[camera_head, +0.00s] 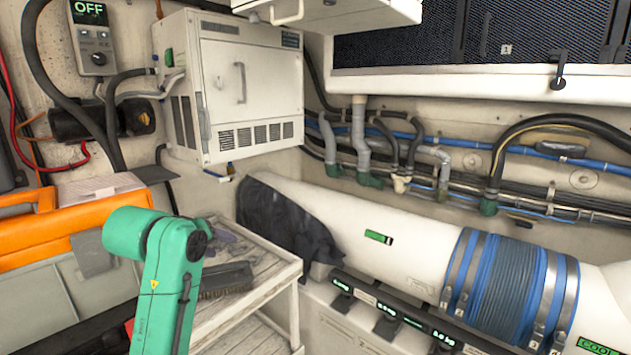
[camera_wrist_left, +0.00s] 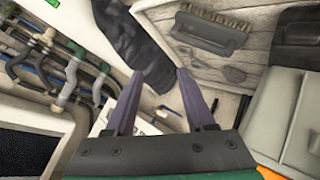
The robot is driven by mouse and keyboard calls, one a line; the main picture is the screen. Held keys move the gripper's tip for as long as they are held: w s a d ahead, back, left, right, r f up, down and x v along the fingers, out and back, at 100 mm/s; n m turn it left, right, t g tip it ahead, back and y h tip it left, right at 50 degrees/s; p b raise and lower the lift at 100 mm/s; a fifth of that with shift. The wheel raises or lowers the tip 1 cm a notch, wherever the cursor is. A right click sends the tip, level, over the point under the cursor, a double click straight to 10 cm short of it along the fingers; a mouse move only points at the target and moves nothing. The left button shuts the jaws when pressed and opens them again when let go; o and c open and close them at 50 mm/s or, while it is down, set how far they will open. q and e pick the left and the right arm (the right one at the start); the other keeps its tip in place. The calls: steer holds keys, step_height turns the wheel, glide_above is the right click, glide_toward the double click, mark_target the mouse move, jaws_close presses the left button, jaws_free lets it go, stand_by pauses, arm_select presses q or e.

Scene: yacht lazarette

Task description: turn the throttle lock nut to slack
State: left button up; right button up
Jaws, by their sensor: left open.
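I cannot pick out a throttle lock nut in either view. My left gripper (camera_wrist_left: 160,73) shows in the left wrist view, its two purple fingers spread apart with nothing held between them. Beyond the fingers are a dark cloth (camera_wrist_left: 135,45) and the pale tray table. In the head view my green left arm rises at the lower left; I cannot clearly make out its fingers there. My right gripper is in neither view.
A white cabinet (camera_head: 240,90) hangs on the wall beside a control box reading OFF (camera_head: 92,38). A brush (camera_head: 228,279) lies on the tray table (camera_head: 262,297). An orange-and-grey case (camera_head: 40,237) stands left. A large white duct (camera_head: 370,215) and pipes (camera_head: 357,130) fill the right.

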arm_select(q)
steer(key=s+a+f+m+g, duration=0.1)
steer(key=s+f+m+g, duration=0.1)
steer(key=s+f, duration=0.6)
steer(key=s+a+f+m+g, duration=0.15)
steer(key=s+f, duration=0.25)
steer(key=f, duration=0.9)
steer(key=s+f+m+g+y, duration=0.1)
steer(key=s+f+m+g, duration=0.1)
steer(key=s+f, duration=0.45)
steer(key=s+f+m+g+y, duration=0.15)
steer(key=s+f, duration=0.25)
steer(key=s, duration=0.6)
steer(key=s+f+m+g, duration=0.1)
steer(key=s+f, duration=0.2)
steer(key=f, duration=2)
steer(key=s+a+f+g, duration=0.1)
steer(key=s+a+f, duration=0.2)
steer(key=s+f, duration=1.1)
steer(key=s, duration=0.3)
steer(key=shift+a+f+h, duration=0.15)
steer(key=shift+h, duration=0.2)
